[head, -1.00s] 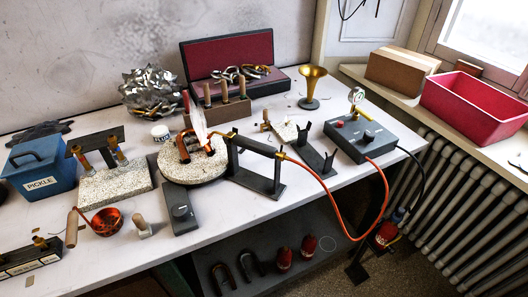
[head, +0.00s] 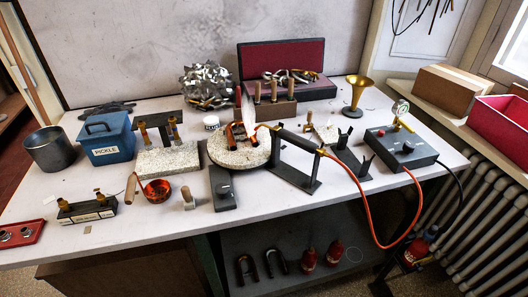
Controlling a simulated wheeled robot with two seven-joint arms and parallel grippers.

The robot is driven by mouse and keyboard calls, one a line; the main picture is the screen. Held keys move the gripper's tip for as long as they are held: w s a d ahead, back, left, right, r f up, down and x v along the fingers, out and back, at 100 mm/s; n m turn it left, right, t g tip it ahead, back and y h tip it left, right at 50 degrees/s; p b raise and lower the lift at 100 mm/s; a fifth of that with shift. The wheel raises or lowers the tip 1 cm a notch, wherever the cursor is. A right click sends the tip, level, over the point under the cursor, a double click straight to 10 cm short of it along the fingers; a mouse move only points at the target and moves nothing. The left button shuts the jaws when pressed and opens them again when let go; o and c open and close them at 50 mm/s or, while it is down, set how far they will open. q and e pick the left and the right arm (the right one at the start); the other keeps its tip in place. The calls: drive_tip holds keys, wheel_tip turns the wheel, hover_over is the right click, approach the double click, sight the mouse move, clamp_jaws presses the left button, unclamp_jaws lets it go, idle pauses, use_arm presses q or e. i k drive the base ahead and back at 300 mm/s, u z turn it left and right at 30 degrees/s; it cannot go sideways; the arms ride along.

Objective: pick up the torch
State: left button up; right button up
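The torch (head: 298,139) is a dark tube with a brass tip, lying on a black stand (head: 291,178) in the middle of the bench. An orange hose (head: 363,196) runs from the torch's right end down past the bench front and up to the grey control box (head: 401,146). Neither of my grippers is in view.
A black two-pronged stand (head: 342,165) stands empty right of the torch. The blue pickle tub (head: 107,142) is at left. The bench's front right is mostly clear, except for the hose.

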sight(308, 146)
drive_tip(key=z, duration=0.1)
drive_tip(key=k, duration=0.25)
drive_tip(key=u, duration=0.95)
drive_tip(key=i, duration=0.8)
drive_tip(key=z, duration=0.65)
